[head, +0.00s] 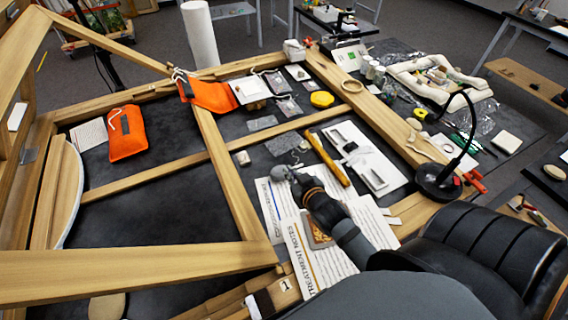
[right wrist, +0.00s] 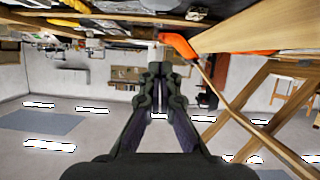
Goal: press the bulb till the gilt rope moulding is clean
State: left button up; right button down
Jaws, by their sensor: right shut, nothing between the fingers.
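My right gripper (head: 294,179) reaches in from the lower right over the printed sheets, and its fingers are shut with nothing between them. A grey rounded thing (head: 279,173), which looks like the bulb, shows right at the fingertips. I cannot tell whether they touch. In the right wrist view the shut fingers (right wrist: 156,72) point away from the camera, and no bulb can be made out. A brown and gold piece (head: 318,236), perhaps the gilt fragment, lies on the sheets, partly hidden by my right arm. Its moulding cannot be made out. My left gripper is not in view.
A yellow-gold bar (head: 330,160) lies beyond my gripper, beside a white tray (head: 365,160). Wooden beams (head: 225,170) cross the dark table. Orange pouches (head: 127,133) lie at left.

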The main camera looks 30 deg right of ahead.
jog(key=p, duration=0.2)
send_over(281, 174)
jog(key=f, duration=0.3)
jog(key=shift+w+a, duration=0.1)
jog(key=shift+w, duration=0.15)
notch_tip(281, 174, down, 4)
jog(key=shift+s+r+p, duration=0.1)
jog(key=shift+r+p, duration=0.1)
jog(key=shift+p, duration=0.3)
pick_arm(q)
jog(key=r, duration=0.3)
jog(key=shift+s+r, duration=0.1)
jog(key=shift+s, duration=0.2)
pick_arm(e)
jog(key=shift+s+f, duration=0.15)
jog(key=shift+f, duration=0.3)
